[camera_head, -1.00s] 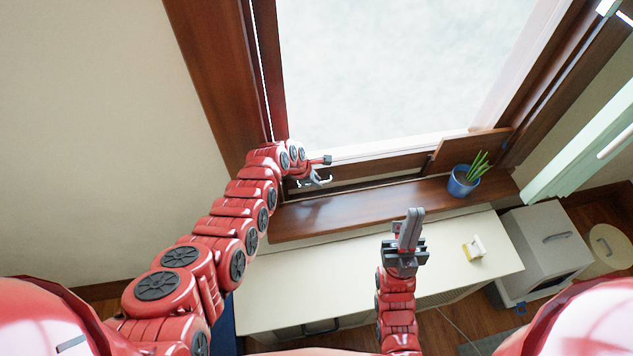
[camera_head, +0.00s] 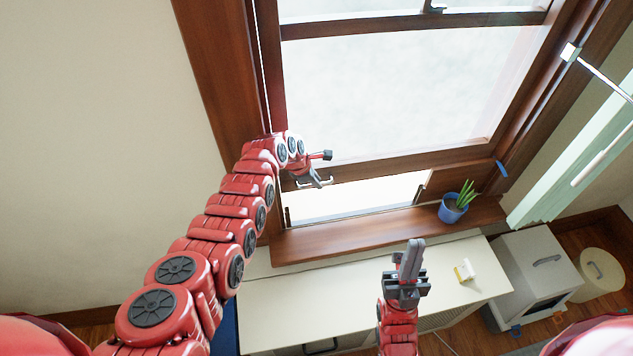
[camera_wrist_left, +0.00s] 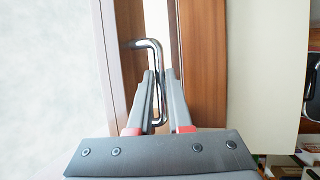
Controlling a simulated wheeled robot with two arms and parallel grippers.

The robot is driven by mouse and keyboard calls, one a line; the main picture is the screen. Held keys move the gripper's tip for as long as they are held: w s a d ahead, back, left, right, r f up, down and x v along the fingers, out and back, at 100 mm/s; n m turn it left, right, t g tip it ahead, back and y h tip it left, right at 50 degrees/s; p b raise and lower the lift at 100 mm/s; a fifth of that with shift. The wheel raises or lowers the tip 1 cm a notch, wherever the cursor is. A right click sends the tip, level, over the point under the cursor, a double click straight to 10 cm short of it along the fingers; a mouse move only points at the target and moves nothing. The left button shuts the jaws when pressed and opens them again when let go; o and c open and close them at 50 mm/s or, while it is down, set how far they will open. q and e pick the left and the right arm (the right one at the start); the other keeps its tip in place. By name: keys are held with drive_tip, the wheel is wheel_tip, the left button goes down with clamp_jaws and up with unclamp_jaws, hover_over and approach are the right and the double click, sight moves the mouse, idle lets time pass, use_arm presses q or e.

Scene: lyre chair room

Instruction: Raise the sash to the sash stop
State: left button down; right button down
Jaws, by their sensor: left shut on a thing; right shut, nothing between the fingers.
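The sash (camera_head: 400,163) is a wood-framed window pane, partly raised, with a bright open gap under its bottom rail. My left gripper (camera_head: 316,180) is at the left part of that rail. In the left wrist view its fingers (camera_wrist_left: 160,82) are shut on the bent metal sash handle (camera_wrist_left: 150,44). My right gripper (camera_head: 411,258) is shut and empty, pointing up in front of the white cabinet, away from the window. A small blue piece (camera_head: 502,168) is on the right side of the frame; I cannot tell whether it is the sash stop.
A blue pot with a green plant (camera_head: 453,207) stands on the wooden sill (camera_head: 380,235) at the right. A wooden panel (camera_head: 452,180) stands behind it. A small yellow-and-white thing (camera_head: 464,272) lies on the white cabinet top (camera_head: 350,283). Pale curtains (camera_head: 560,175) hang at the right.

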use_arm(q)
drive_tip(key=c, duration=0.8)
unclamp_jaws()
drive_tip(key=shift+w+f, duration=0.1)
drive_tip(key=shift+f, duration=0.2)
drive_tip(key=shift+c, duration=0.2)
drive_tip(key=shift+r, duration=0.1)
drive_tip(key=shift+r, duration=0.1)
drive_tip(key=shift+r, duration=0.2)
drive_tip(key=v, duration=1.6)
drive_tip(key=shift+s+a+r, duration=0.25)
drive_tip(key=shift+r, duration=0.05)
